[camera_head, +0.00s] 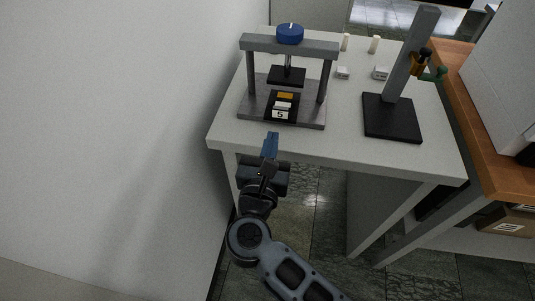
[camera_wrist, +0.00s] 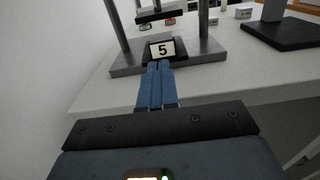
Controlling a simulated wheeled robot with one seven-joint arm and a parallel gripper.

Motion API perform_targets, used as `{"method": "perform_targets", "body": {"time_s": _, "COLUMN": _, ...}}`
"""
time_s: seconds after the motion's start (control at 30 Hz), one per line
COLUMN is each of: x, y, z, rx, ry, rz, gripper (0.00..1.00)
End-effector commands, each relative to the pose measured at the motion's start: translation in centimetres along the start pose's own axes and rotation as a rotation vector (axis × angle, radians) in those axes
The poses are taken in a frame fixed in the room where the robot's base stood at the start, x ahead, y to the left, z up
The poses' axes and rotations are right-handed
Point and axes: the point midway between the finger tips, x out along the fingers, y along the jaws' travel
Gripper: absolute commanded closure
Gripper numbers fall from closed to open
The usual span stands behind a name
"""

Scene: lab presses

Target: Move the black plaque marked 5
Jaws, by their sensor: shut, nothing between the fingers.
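The black plaque marked 5 (camera_head: 279,114) lies on the grey base of the press (camera_head: 310,114), under the press's black plate (camera_head: 287,75). Its white label faces me, and the plaque (camera_wrist: 163,50) also shows in the wrist view, just beyond my fingertips. My gripper (camera_head: 271,138) has blue fingers, which are shut and empty.
The press has two uprights, a crossbar and a blue knob (camera_head: 290,33). A stand (camera_head: 392,117) with a black base and tall post is on the table's right. Small white blocks (camera_head: 381,73) sit behind. A white wall (camera_head: 120,130) is close on the left. The table front (camera_head: 340,150) is clear.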

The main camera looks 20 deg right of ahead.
Motion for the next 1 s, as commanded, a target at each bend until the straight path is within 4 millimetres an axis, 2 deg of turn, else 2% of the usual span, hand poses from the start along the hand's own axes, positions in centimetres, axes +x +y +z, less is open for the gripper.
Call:
{"method": "perform_targets", "body": {"time_s": 0.03, "x": 1.1, "y": -0.1, "z": 0.2, "rx": -0.001, "ry": 0.000, "rz": -0.004, "gripper": 1.00}}
{"method": "perform_targets", "body": {"time_s": 0.2, "x": 4.1, "y": -0.1, "z": 0.3, "rx": -0.001, "ry": -0.001, "rz": -0.003, "gripper": 1.00}}
{"method": "perform_targets", "body": {"time_s": 0.4, "x": 6.2, "y": -0.1, "z": 0.1, "rx": -0.002, "ry": -0.001, "rz": -0.002, "gripper": 1.00}}
{"method": "perform_targets", "body": {"time_s": 0.87, "x": 6.7, "y": -0.1, "z": 0.0, "rx": -0.002, "ry": 0.000, "rz": -0.001, "gripper": 1.00}}
{"method": "perform_targets", "body": {"time_s": 1.0, "x": 7.8, "y": -0.1, "z": -0.2, "rx": -0.001, "ry": -0.002, "rz": -0.002, "gripper": 1.00}}
